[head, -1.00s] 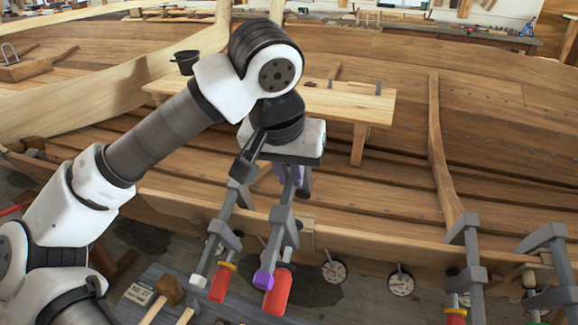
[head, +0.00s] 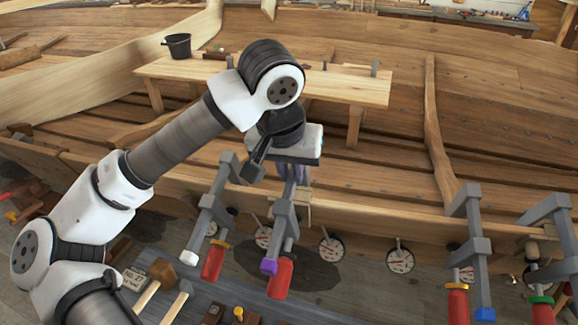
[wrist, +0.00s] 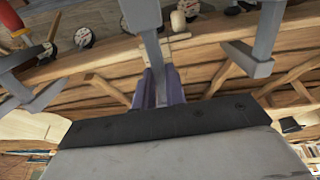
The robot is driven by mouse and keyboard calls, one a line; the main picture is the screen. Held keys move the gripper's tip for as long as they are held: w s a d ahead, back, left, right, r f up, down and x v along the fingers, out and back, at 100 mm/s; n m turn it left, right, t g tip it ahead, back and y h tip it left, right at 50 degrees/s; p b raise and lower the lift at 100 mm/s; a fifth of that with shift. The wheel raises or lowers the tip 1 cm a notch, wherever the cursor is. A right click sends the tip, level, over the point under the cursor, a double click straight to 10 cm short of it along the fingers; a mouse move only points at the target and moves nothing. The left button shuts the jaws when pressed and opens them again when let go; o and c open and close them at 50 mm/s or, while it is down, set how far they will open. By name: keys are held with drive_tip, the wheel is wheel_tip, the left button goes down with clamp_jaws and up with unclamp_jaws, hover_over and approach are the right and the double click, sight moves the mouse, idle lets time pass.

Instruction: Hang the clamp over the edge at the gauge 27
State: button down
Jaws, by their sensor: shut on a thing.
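My gripper (head: 293,172) is shut on a grey bar clamp (head: 285,217) with a purple tip pad and a red handle. The clamp hangs handle-down at the near edge of the hull (head: 350,213). I cannot tell whether it touches the edge. In the wrist view the purple fingers (wrist: 163,88) close on the clamp's bar (wrist: 151,40). Round dial gauges (head: 331,248) line the outside below the edge; one is left of the held clamp (head: 264,236). Their numbers are too small to read. A small card marked No. 27 (head: 133,279) lies at lower left.
A clamp with a white tip (head: 212,215) hangs close left of the held one. Two more hang at the right, one with a blue pad (head: 470,250), one with a green collar (head: 549,250). A plank bench (head: 340,85) with a black bucket (head: 178,45) stands inside the hull. Mallets (head: 155,287) lie below.

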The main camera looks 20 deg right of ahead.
drive_tip(key=shift+b+x, duration=1.7)
drive_tip(key=shift+x, duration=0.4)
drive_tip(key=shift+w+f+b, duration=0.1)
drive_tip(key=shift+f+b, duration=0.1)
drive_tip(key=shift+b, duration=0.2)
drive_tip(key=shift+s+a+f+b, duration=0.1)
drive_tip(key=shift+s+f+b, duration=0.05)
drive_tip(key=shift+s+b, duration=0.15)
drive_tip(key=c, duration=1.4)
unclamp_jaws()
drive_tip(key=shift+o, duration=0.2)
drive_tip(key=b+v, duration=0.1)
drive_tip(key=v, duration=1.2)
drive_tip(key=shift+s+r, duration=0.15)
drive_tip(key=shift+r, duration=0.25)
